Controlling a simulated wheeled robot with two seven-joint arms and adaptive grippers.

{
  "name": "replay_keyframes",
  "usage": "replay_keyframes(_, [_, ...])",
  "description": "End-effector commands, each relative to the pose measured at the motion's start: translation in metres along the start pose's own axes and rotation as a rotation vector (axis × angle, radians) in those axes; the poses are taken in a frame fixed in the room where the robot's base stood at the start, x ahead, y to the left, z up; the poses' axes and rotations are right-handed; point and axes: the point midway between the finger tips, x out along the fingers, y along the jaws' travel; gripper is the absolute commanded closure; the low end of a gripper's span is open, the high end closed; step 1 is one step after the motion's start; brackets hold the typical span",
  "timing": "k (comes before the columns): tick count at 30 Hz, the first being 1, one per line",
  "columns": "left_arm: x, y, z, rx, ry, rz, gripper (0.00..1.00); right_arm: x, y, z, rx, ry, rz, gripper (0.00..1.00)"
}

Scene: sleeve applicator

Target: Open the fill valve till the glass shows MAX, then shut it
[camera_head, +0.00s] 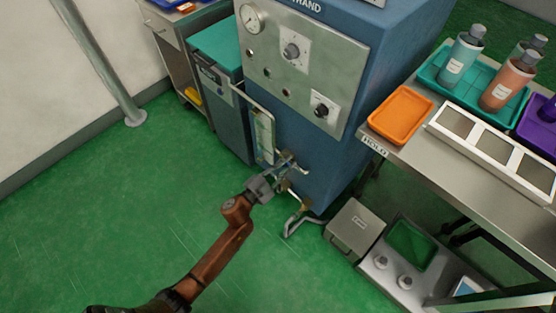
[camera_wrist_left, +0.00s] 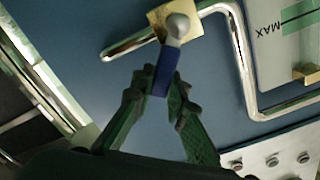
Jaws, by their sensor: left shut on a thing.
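The sight glass (camera_head: 264,137) is a pale upright panel behind a metal guard on the blue machine's front. In the left wrist view the glass (camera_wrist_left: 290,45) shows the word MAX beside a dark green mark; I cannot tell the liquid level. The fill valve's blue lever (camera_wrist_left: 164,70) runs from a silver knob on a brass plate (camera_wrist_left: 157,17). My left gripper (camera_wrist_left: 160,88) has its green fingers closed on this lever. In the head view my left gripper (camera_head: 273,178) is at the fittings below the glass. My right gripper is not in view.
The blue machine (camera_head: 345,35) carries a gauge (camera_head: 252,18) and two dials above. A bench with an orange tray (camera_head: 401,113) is further right. Green floor is clear at the left.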

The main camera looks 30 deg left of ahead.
Motion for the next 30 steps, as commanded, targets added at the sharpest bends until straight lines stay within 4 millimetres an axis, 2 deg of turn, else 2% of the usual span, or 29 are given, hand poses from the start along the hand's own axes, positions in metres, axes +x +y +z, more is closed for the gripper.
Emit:
replay_keyframes(8, [0.0003, 0.006, 0.0004, 0.077, -0.001, 0.001, 1.0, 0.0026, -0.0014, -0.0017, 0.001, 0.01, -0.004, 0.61])
replay_keyframes(21, [-0.0005, 0.0063, 0.0007, 0.087, -0.001, 0.001, 1.0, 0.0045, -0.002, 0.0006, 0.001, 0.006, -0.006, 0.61])
replay_keyframes(22, [-0.0006, 0.0062, 0.0007, 0.087, -0.001, 0.001, 0.86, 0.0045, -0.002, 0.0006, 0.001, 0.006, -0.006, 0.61])
replay_keyframes(30, [-0.0008, 0.0055, 0.0009, 0.087, -0.001, 0.0, 0.68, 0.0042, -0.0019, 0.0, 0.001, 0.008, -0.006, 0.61])
